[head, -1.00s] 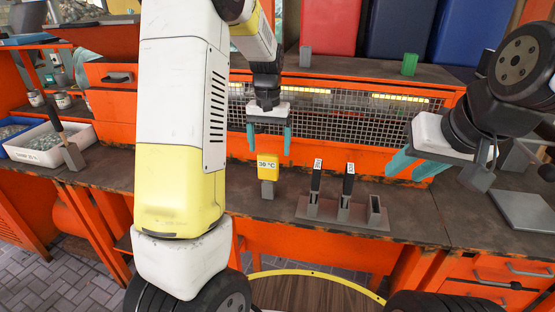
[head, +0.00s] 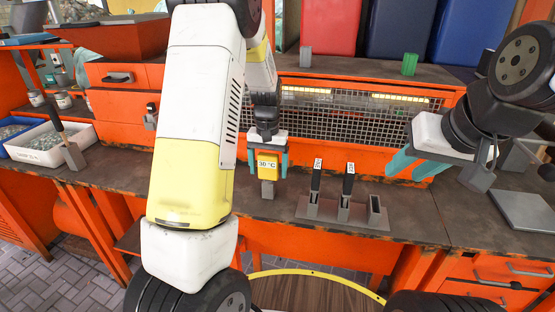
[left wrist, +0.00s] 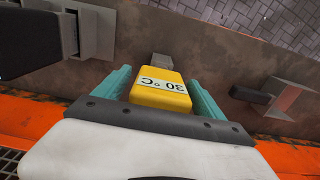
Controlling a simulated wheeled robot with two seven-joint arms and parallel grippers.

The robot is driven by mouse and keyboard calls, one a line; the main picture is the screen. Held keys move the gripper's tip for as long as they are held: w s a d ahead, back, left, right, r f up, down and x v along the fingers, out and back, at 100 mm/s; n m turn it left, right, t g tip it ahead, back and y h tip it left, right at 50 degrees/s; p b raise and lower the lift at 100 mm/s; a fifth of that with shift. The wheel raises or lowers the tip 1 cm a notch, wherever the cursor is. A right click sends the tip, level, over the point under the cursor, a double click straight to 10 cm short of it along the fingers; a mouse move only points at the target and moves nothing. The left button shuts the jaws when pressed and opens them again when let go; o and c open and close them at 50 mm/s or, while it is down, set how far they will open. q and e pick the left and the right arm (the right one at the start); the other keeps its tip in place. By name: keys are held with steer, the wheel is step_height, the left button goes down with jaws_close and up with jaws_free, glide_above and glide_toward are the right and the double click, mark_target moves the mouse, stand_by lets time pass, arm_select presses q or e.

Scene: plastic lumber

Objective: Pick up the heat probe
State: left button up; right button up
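The heat probe (head: 269,164) is a yellow block with a white "30 °C" label, upright in a small grey holder (head: 267,188) on the workbench. My left gripper (head: 270,170) points down over it, with one teal finger on each side. In the left wrist view, the probe (left wrist: 160,92) lies between the fingers (left wrist: 160,78), which look open; narrow gaps seem to show, but contact is hard to judge. My right gripper (head: 414,168) is open and empty at the right, above the bench.
A grey rack (head: 330,212) with two black-handled tools stands right of the probe. A mesh panel (head: 350,125) rises behind. At the left are a white bin (head: 40,155) and another handled tool in a holder (head: 74,156). A flat grey plate (head: 525,213) lies at the right.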

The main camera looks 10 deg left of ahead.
arm_select(q)
steer(key=c, duration=1.3)
step_height(320, 180, up, 18)
steer(key=shift+f, duration=0.2)
stand_by(0.5)
